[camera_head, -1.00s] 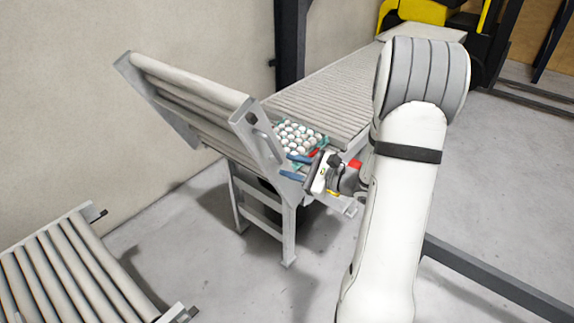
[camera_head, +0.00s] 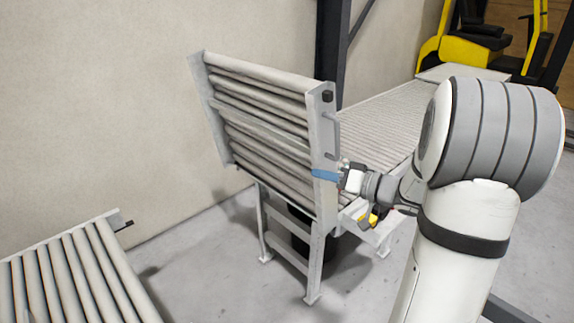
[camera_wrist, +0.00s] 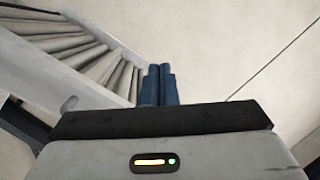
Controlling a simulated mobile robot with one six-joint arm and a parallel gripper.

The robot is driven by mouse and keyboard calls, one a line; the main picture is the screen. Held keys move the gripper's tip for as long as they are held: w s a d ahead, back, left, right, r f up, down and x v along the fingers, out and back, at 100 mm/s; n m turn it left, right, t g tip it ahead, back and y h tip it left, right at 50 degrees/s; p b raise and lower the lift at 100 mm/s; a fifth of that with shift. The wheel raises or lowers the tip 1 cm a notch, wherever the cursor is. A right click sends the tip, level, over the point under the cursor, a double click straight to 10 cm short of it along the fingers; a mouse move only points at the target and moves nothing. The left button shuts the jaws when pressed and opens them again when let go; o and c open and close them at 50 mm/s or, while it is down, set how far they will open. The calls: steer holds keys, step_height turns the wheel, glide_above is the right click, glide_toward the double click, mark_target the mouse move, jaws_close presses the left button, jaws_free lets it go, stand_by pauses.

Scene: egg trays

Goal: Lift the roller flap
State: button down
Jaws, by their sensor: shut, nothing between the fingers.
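The roller flap (camera_head: 262,130) is a grey frame with several long rollers. It stands raised and steeply tilted at the end of the conveyor in the head view. It also shows at the upper left of the wrist view (camera_wrist: 75,52). My gripper (camera_head: 325,175) has blue fingers and is at the flap's right side rail, near its lower part. In the wrist view my gripper (camera_wrist: 158,85) has its two blue fingers together with nothing between them. Whether the fingers touch the rail cannot be told.
The roller conveyor (camera_head: 385,110) runs back to the right behind the flap. A separate roller section (camera_head: 75,275) stands at the lower left, with a floor gap between. A wall is behind, and a yellow vehicle (camera_head: 475,35) is at the back right.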

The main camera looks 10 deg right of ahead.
steer(key=s+a+r+n+g+b, duration=0.2)
steer(key=n+b, duration=0.8)
steer(key=n, duration=2)
steer(key=w+a+t+p, duration=0.1)
steer(key=w+a+p, duration=0.1)
steer(key=w+a, duration=0.55)
steer(key=shift+w+d+r+n+p, duration=0.3)
steer(key=shift+d+r+p, duration=0.4)
steer(key=shift+d+r, duration=0.15)
